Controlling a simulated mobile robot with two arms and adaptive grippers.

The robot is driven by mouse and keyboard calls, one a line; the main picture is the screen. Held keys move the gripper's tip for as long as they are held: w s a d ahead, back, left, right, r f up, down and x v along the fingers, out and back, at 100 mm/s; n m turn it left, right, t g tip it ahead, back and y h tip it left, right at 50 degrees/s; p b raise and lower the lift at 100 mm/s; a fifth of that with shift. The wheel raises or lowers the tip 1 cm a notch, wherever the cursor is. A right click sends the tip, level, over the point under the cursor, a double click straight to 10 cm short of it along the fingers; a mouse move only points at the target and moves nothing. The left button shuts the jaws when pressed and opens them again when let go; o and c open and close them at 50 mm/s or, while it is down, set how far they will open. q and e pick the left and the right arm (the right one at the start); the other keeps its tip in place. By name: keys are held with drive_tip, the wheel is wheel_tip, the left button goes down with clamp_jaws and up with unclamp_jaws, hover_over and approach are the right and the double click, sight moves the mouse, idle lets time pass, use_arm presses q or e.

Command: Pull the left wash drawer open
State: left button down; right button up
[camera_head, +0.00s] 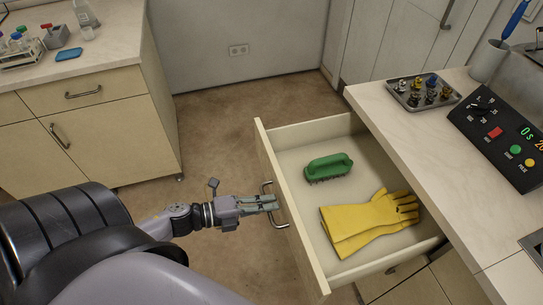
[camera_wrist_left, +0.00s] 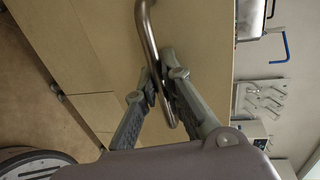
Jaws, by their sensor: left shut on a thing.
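The left wash drawer (camera_head: 292,212) stands pulled out from under the right-hand counter in the head view. Inside it lie a green brush (camera_head: 329,167) and a pair of yellow gloves (camera_head: 362,224). My left gripper (camera_head: 274,203) is at the drawer's front, shut on its metal bar handle (camera_head: 281,222). In the left wrist view the two fingers (camera_wrist_left: 159,88) close around the handle (camera_wrist_left: 148,38), with the drawer front (camera_wrist_left: 195,45) behind. My right gripper is in neither view.
The right counter (camera_head: 408,138) carries a tray of small parts (camera_head: 417,92) and a black control panel (camera_head: 500,135). A left cabinet (camera_head: 105,125) holds a tube rack (camera_head: 20,52). Open floor (camera_head: 225,135) lies between.

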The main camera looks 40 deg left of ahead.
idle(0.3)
use_arm(q)
drive_tip(key=c, duration=1.7)
unclamp_jaws()
drive_tip(key=v, duration=1.2)
drive_tip(key=shift+s, duration=0.1)
